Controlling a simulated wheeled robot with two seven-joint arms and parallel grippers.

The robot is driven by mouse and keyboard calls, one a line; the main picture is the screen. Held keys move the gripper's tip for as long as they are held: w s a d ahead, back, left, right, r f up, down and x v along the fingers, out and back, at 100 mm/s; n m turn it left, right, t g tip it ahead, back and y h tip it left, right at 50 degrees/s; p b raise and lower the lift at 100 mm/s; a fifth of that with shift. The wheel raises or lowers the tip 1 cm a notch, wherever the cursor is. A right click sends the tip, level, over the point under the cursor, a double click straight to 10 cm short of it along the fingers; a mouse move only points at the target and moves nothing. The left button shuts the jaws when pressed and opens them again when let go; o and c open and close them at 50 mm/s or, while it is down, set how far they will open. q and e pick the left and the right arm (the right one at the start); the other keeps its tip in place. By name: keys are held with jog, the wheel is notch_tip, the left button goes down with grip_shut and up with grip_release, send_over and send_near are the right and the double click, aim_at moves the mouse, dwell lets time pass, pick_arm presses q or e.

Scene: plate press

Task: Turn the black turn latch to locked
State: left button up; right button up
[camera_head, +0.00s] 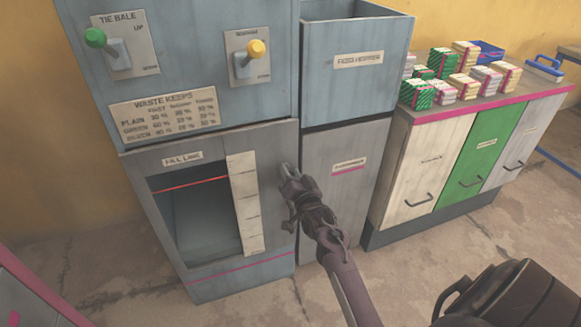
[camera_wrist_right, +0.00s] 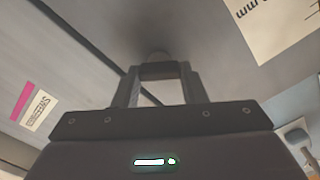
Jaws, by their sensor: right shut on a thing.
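My right gripper (camera_head: 288,172) reaches up to the grey front of the press, at the right edge beside the fill lane opening (camera_head: 195,225). In the right wrist view its fingers (camera_wrist_right: 163,72) point at the grey panel and are closed on a small dark round piece (camera_wrist_right: 155,57), which looks like the turn latch. In the head view the gripper covers the latch, so its turn angle cannot be told. The left gripper is not in view.
A white strip (camera_head: 246,205) runs down beside the opening. Above are a green-knobbed lever (camera_head: 95,38) and a yellow-knobbed lever (camera_head: 256,48). A blue-grey hopper (camera_head: 355,80) stands to the right, then a cabinet with several bundles (camera_head: 463,87). Floor in front is partly clear.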

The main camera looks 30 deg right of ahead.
jog(key=m+p, duration=0.3)
jog(key=m, duration=0.1)
jog(key=shift+d+r+m, duration=0.1)
jog(key=shift+r+m, duration=0.05)
jog(key=shift+m, duration=0.15)
jog(key=m+p, duration=0.1)
jog(key=m, duration=0.2)
jog(key=shift+p, duration=0.3)
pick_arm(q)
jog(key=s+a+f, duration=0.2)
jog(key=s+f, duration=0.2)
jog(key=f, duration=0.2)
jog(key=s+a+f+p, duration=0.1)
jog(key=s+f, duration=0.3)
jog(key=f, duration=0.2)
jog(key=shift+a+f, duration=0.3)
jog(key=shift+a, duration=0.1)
pick_arm(e)
jog(key=shift+f+m, duration=0.15)
jog(key=shift+m, duration=0.6)
jog(key=shift+f+m, duration=0.15)
jog(key=shift+m, duration=0.6)
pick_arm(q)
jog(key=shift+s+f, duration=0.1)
pick_arm(e)
jog(key=o, duration=1)
